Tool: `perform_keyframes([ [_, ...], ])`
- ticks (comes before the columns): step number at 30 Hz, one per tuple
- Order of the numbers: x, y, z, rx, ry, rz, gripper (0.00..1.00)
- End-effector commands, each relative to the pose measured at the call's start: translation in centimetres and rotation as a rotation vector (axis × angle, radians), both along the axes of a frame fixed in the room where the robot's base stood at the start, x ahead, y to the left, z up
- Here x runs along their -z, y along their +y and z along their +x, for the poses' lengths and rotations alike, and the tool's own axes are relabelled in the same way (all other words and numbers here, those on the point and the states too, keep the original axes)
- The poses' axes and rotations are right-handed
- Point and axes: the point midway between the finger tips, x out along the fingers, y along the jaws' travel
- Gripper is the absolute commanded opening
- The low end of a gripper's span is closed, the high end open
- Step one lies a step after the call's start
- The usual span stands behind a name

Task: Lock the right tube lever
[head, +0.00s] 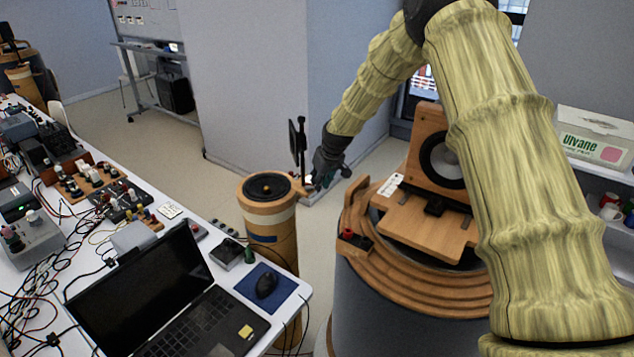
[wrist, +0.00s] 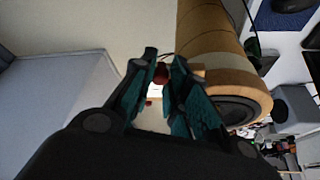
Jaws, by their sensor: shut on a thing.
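The right tube (head: 272,222) is a tan ribbed cylinder with a dark round top, standing past the desk's corner. A short wooden piece juts from its rim toward my gripper (head: 318,180), which is low at the tube's right side. In the wrist view the tube (wrist: 208,42) lies right of my gripper (wrist: 164,62). Its teal fingers are closed in on a dark red piece (wrist: 160,75), which seems to be the lever's end. The fingers hide most of the lever, so its angle cannot be told.
A desk (head: 195,310) with a laptop (head: 150,300) and cables fills the left. A wooden speaker box (head: 425,140) stands on a round ringed stand (head: 420,285) at the right. A thin dark upright post (head: 300,140) rises behind my gripper. Another tube (head: 24,85) is far left.

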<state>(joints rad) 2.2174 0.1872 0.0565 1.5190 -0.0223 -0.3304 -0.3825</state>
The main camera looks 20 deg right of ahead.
Motion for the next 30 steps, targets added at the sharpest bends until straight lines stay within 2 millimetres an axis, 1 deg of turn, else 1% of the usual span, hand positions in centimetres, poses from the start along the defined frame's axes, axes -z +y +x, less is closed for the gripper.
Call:
perform_keyframes([
  [18,0.1,1.1,-2.0,0.540,-0.001,-0.006,0.00],
  [24,0.0,1.4,-2.4,0.685,-0.001,-0.004,0.00],
  [30,0.0,1.8,-2.7,0.787,-0.001,-0.003,0.00],
])
